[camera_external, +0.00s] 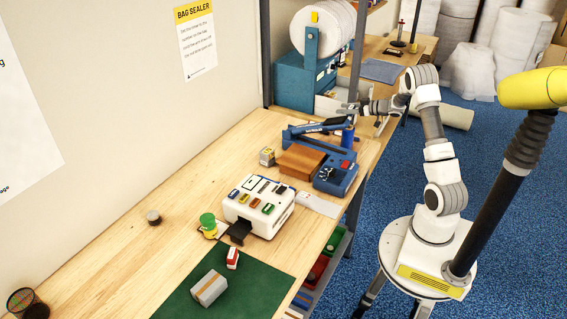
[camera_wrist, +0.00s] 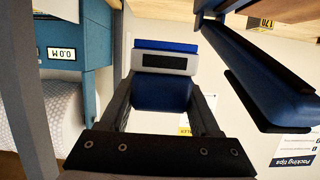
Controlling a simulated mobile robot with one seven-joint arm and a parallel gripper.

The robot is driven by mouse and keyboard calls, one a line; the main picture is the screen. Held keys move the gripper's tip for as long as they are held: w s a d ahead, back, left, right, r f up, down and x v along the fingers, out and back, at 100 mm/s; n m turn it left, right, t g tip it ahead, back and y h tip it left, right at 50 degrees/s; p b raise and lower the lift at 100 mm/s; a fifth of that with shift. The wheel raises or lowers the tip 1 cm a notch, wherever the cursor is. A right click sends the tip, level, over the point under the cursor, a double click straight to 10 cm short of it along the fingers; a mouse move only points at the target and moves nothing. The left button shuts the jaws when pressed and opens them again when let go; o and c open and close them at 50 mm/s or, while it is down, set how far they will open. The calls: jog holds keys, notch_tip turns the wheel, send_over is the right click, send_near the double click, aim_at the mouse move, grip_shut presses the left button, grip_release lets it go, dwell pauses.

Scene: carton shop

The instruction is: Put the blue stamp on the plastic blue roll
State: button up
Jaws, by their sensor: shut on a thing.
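My gripper (camera_external: 349,111) is above the far right end of the bench, just behind the blue bag sealer (camera_external: 325,150). In the wrist view my gripper (camera_wrist: 163,72) is shut on a blue thing with a grey panel and dark window, which looks like the blue stamp (camera_wrist: 160,95). A small upright blue cylinder (camera_external: 347,135), which looks like the plastic blue roll, shows just below my gripper. The small external picture does not show clearly whether they touch. I cannot make out the roll separately in the wrist view.
The sealer's blue arm (camera_wrist: 275,85) is close on the right in the wrist view. A brown box (camera_external: 301,159) and white printer-like unit (camera_external: 258,208) stand nearer. A teal machine (camera_external: 300,82) with a white roll is behind.

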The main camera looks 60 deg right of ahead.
jog(key=shift+f, duration=1.95)
jog(key=shift+f, duration=0.2)
jog(key=o, duration=1.4)
jog(key=shift+r, duration=0.1)
jog(key=shift+c, duration=0.2)
jog(key=v, duration=1.2)
jog(key=shift+r, duration=0.15)
